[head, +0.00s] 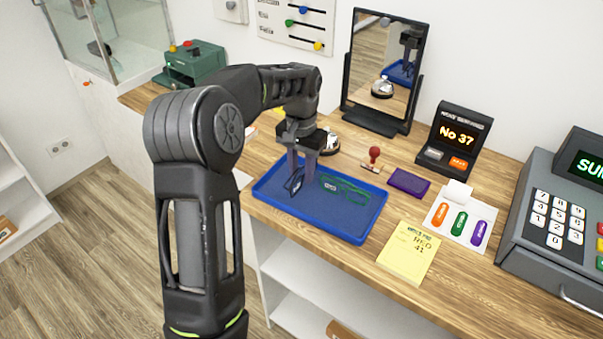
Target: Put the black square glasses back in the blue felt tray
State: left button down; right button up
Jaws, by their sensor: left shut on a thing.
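The blue felt tray (340,228) lies on the wooden counter. My left gripper (293,176) points down over the tray's left part and is shut on the black square glasses (294,184). The glasses hang tilted in the jaws, at or just above the tray floor; I cannot tell whether they touch it. A pair of green glasses (345,188) lies in the tray just right of them. The gripper hides part of the black glasses. My right gripper is not in view.
A mirror (383,70) stands behind the tray. A red-handled stamp (374,157), a purple pad (408,182), a yellow note (408,252) and a card with coloured capsules (460,220) lie to the right. A number display (457,135) and a cash register (555,215) stand further right.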

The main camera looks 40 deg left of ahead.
pick_arm(q)
jog(key=shift+f, duration=0.8)
jog(key=shift+f, duration=0.2)
jog(key=c, duration=1.3)
grip_release()
jog(key=shift+c, duration=0.2)
jog(key=shift+r, duration=0.1)
